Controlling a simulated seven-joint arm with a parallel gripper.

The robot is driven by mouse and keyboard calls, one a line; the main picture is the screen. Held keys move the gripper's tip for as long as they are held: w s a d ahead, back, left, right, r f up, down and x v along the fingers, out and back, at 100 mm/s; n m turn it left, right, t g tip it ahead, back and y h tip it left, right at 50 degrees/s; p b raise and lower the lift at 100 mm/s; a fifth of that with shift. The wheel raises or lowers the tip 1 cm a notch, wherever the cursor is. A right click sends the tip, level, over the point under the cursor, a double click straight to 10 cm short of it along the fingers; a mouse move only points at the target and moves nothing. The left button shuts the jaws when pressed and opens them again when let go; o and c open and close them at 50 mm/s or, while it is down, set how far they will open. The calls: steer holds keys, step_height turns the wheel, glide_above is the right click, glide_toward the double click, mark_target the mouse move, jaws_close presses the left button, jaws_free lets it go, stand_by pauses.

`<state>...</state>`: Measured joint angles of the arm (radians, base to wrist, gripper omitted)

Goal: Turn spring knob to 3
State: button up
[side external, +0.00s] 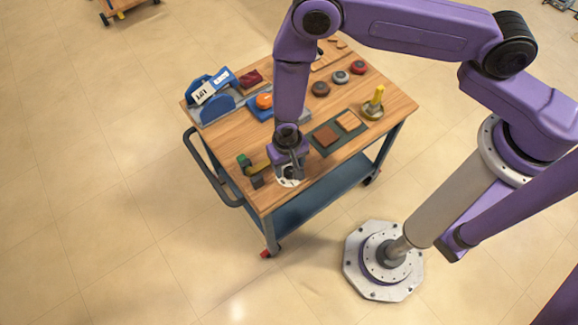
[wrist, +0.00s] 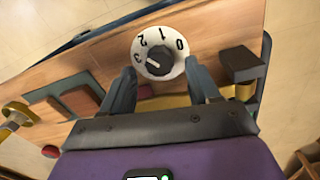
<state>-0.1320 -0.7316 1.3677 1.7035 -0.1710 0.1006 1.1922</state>
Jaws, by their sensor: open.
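The spring knob (wrist: 160,62) is a dark round knob on a white dial (wrist: 178,47) marked 0, 1, 2 and 3. A small pale mark on the knob is on its left side, toward the 3, but its exact reading is hard to tell. In the side view the white dial (side external: 287,183) sits at the table's near corner, partly hidden by my gripper. My gripper (wrist: 159,68) is open, with one finger on each side of the knob. It is above the dial in the side view (side external: 290,172); contact with the knob cannot be told.
A dark block with a yellow bar (side external: 257,167) stands close left of my gripper. A blue holder (side external: 212,97), an orange button (side external: 264,100), several round knobs (side external: 320,88), a tray with wooden tiles (side external: 338,128) and a yellow post (side external: 373,102) are on the wooden tabletop (side external: 235,133).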

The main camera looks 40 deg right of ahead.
steer(key=shift+f, duration=1.05)
steer(key=shift+c, duration=0.2)
steer(key=c, duration=1)
steer(key=shift+n, duration=0.4)
steer(key=n, duration=0.3)
steer(key=shift+n, duration=2)
